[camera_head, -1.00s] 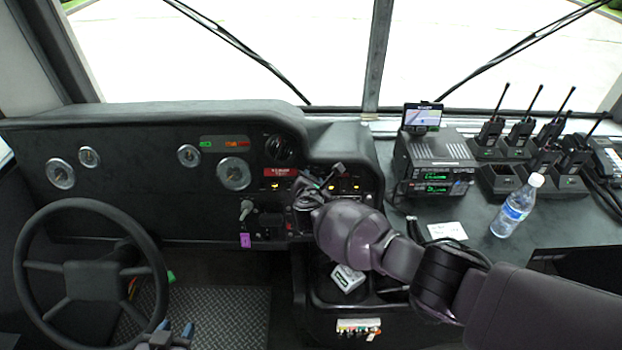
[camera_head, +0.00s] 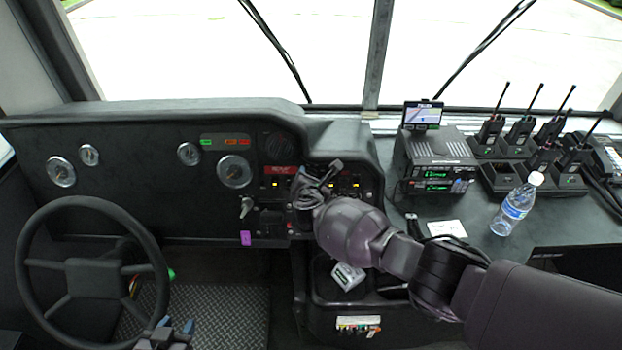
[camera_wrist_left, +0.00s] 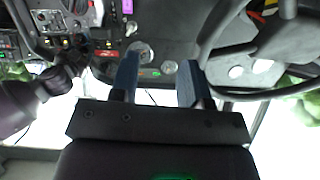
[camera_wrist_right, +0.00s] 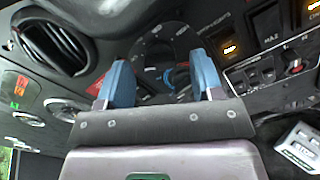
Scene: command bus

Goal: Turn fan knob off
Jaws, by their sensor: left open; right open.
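My right gripper (camera_head: 318,186) is at the right part of the dashboard, and my arm hides much of the panel there. In the right wrist view its two blue fingers (camera_wrist_right: 160,75) are open and spread apart. A dark round dial (camera_wrist_right: 165,42) with pale marks lies ahead between them, and looks like the fan knob's place. I cannot tell whether the fingers touch the knob, nor its setting. My left gripper (camera_head: 173,328) is open and empty, low beside the steering wheel. Its fingers also show in the left wrist view (camera_wrist_left: 157,80).
A round air vent (camera_wrist_right: 52,42) and lit switches (camera_wrist_right: 232,48) flank the dial. The steering wheel (camera_head: 90,272) is at left. A radio stack (camera_head: 437,150), a water bottle (camera_head: 515,207) and several walkie-talkies (camera_head: 520,133) stand on the right counter. A small white box (camera_head: 348,277) sits below my right arm.

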